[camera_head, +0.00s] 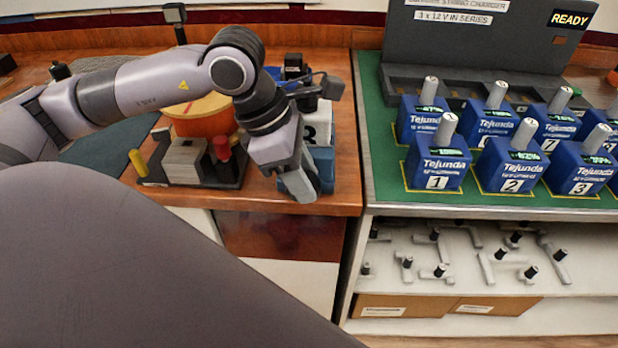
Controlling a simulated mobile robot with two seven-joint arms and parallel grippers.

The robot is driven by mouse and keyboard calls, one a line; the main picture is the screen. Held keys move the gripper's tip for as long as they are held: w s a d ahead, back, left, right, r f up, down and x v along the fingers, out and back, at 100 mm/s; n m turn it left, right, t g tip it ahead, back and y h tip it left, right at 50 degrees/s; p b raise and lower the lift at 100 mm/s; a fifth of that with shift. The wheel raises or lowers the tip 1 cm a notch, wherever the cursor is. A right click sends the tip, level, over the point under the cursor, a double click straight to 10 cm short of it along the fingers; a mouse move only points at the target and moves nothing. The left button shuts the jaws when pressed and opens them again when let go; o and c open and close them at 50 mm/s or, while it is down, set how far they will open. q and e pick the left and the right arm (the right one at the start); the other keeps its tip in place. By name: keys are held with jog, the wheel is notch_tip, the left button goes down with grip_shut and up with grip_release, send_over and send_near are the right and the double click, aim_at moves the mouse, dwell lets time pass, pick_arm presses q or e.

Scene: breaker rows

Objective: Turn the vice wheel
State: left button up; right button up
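My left arm reaches in from the left over the wooden workbench. My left gripper (300,185) points down at the bench's front edge, in front of a blue block-like body (323,165). That body is partly hidden by the gripper and could be part of the vice. I cannot make out a wheel; it may be behind the gripper. The gripper's fingers look close together, but I cannot tell whether they are open, shut or touching anything. My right gripper is not in view.
Left of the gripper, a dark base (152,178) carries grey blocks, a red peg (221,149) and a yellow peg (138,162). An orange drum (200,120) stands behind. On the right, several blue Tejunda batteries (437,165) stand on a green mat (376,128), above shelves of loose parts.

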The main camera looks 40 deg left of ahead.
pick_arm(q)
jog(key=shift+x, duration=0.9)
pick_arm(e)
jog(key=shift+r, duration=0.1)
